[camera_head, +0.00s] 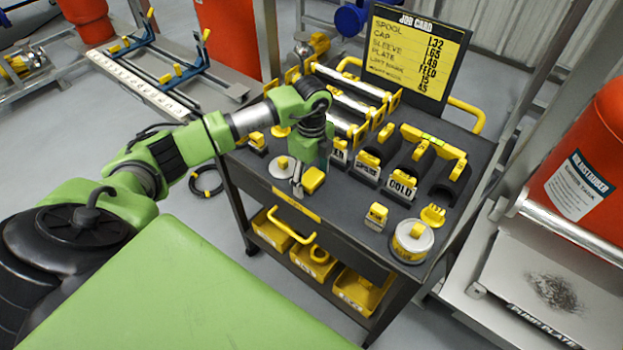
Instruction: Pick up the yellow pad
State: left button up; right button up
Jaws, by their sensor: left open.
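My left arm reaches in from the left over the dark cart top. Its gripper (303,186) points down near the cart's front edge and is open. A small yellow block (313,179), which looks like the yellow pad, is right at the fingers on their right side. I cannot tell whether it touches them or lies between them. Part of it is hidden by the gripper. My right gripper is not in view.
The cart top (335,215) also bears a round silver-and-yellow tin (411,241), a yellow-topped block (376,216), a "COLD" label block (401,186), metal rollers (348,100) and a job card board (415,50). Yellow bins (362,290) sit on the lower shelf.

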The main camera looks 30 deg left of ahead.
pick_arm(q)
jog(key=c, duration=1.2)
jog(key=shift+r, duration=0.1)
jog(key=shift+r+b, duration=0.4)
jog(key=shift+r, duration=0.2)
jog(key=s+d+r, duration=0.3)
jog(key=r, duration=0.1)
jog(key=s+d+r+b, duration=0.1)
jog(key=s+d+r, duration=0.2)
jog(key=s, duration=0.1)
jog(key=s+d+r+b, duration=0.1)
jog(key=s+d+r, duration=0.2)
jog(key=r, duration=0.1)
jog(key=shift+s+r, duration=0.35)
jog(key=shift+o, duration=0.6)
